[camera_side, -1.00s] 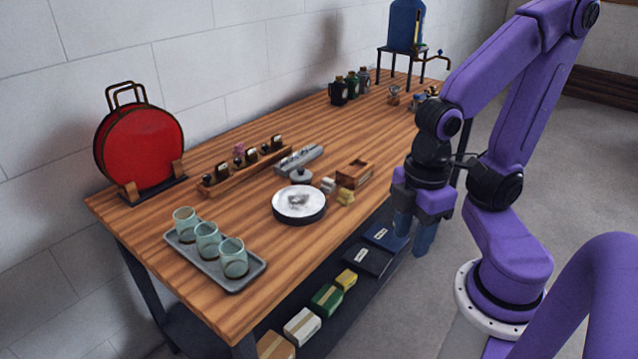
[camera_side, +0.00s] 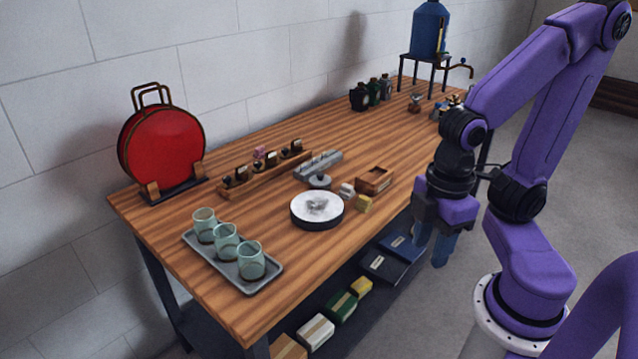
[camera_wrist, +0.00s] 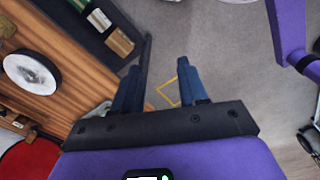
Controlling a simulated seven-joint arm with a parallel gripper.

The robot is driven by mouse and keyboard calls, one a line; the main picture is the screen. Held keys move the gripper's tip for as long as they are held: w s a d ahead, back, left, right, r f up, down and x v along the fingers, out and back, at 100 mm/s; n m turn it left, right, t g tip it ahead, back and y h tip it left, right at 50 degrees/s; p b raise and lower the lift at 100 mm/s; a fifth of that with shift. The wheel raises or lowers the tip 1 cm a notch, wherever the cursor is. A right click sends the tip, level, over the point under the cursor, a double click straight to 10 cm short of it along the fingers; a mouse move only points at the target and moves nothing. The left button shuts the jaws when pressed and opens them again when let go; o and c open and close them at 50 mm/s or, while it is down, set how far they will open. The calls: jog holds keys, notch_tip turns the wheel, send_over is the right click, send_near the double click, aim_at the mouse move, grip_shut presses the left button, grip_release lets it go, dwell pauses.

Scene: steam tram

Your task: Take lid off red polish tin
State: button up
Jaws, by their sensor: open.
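I cannot make out a small red tin with a lid in either view. The large red item is a flat round case (camera_side: 163,148) with handles, upright in a stand at the table's left end; its red edge shows in the wrist view (camera_wrist: 30,160). A round, dark-sided container with a white, grey-smeared top (camera_side: 317,207) sits mid-table; it shows at left in the wrist view (camera_wrist: 32,72). My gripper (camera_side: 433,248) hangs beyond the table's front edge, fingers pointing down. In the wrist view its blue fingers (camera_wrist: 159,66) are apart, with only floor visible between them.
A tray (camera_side: 272,284) of glasses stands at the front left. Dark bottles and a blue tank (camera_side: 430,30) stand at the far end. Boxes fill the lower shelf.

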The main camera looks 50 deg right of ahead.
jog(key=o, duration=0.8)
jog(key=shift+o, duration=0.2)
jog(key=w+a+r+n, duration=0.1)
jog(key=w+a+r, duration=0.1)
jog(key=w, duration=0.5)
jog(key=w+a+r, duration=0.1)
jog(key=w+a, duration=0.1)
jog(key=w, duration=0.5)
jog(key=w+d+r+n, duration=0.1)
jog(key=w+d, duration=0.1)
jog(key=w, duration=0.6)
jog(key=w+d+r+n, duration=0.1)
jog(key=w+d, duration=0.1)
jog(key=w, duration=0.6)
jog(key=n, duration=0.2)
send_over(321, 173)
jog(key=f, duration=1.5)
jog(key=shift+s+a+f, duration=0.15)
jog(key=shift+a+f, duration=0.1)
jog(key=shift+d+f, duration=0.2)
jog(key=shift+f, duration=2.55)
